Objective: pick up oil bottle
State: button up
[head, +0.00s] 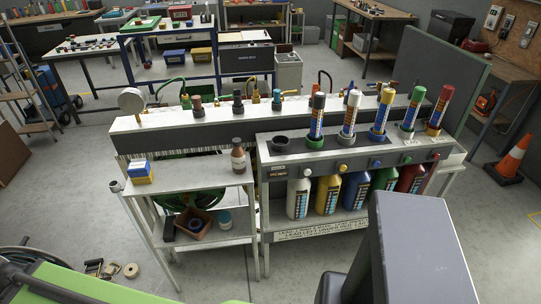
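A small brown bottle with a pale label and a dark cap (238,156) stands upright on the left side shelf of the bench; it looks like the oil bottle, though its label is too small to read. Several larger bottles, white (299,196), yellow (327,194), blue (355,189), green and red, stand in a row under the right-hand rack. My gripper is not visible. A dark grey block at the lower right looks like part of my arm and hides the floor behind it.
A blue and yellow box (138,172) sits left on the same shelf (185,176). Coloured tubes stand upright in the rack (360,147) to the right. A lower shelf holds a brown box (193,223) and a jar (224,219). An orange cone (513,158) stands far right.

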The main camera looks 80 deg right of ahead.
aim_at(238, 154)
jog(key=z, duration=1)
jog(key=i, duration=0.55)
jog(key=z, duration=0.05)
jog(key=k, duration=0.6)
jog(key=u, duration=0.05)
